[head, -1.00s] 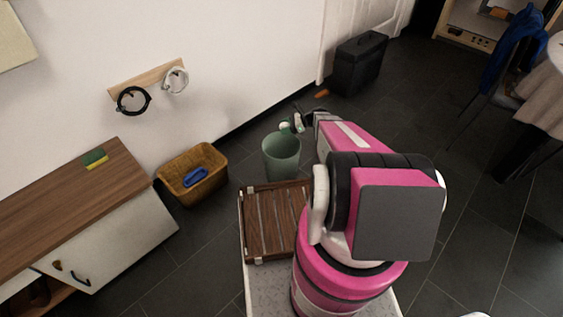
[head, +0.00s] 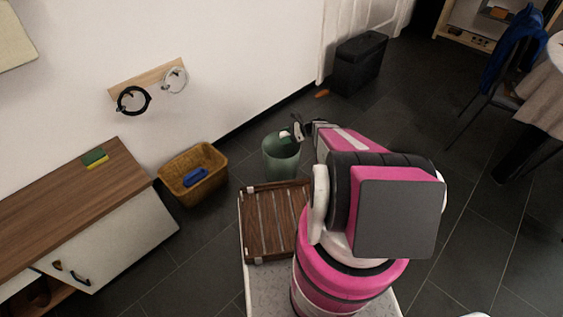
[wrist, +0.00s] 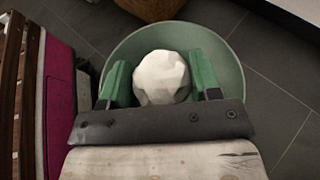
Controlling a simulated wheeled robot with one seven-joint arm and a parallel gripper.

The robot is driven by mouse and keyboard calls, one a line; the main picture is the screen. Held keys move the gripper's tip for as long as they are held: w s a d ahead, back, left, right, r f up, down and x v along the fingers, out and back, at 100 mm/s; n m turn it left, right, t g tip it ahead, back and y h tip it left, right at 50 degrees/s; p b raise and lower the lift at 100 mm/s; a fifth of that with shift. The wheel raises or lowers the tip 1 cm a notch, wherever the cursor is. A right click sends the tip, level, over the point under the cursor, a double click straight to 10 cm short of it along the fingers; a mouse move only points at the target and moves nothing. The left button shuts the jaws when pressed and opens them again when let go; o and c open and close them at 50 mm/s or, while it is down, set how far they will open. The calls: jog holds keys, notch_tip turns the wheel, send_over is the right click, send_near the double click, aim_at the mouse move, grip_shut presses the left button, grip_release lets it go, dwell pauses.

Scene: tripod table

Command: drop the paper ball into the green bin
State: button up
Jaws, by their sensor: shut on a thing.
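The paper ball (wrist: 162,77) is white and crumpled. In the wrist view it sits between the two green fingers of my gripper (wrist: 161,82), which is shut on it. The green bin (head: 281,160) stands on the dark floor beyond the slatted tray. In the wrist view the bin's rim (wrist: 232,68) circles behind the ball and fingers, so the ball is over the bin's opening. In the head view my gripper (head: 291,135) is at the bin's rim. The ball is mostly hidden there and its exact height over the rim cannot be told.
A wicker basket (head: 213,188) with a blue item (head: 195,177) stands left of the bin. The slatted wooden tray (head: 272,240) is in front of it. A black lidded bin (head: 357,65) stands behind at the right. A wooden cabinet (head: 120,175) is at the left.

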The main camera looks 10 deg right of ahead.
jog(key=o, duration=1)
jog(key=v, duration=1.1)
jog(key=shift+a, duration=0.1)
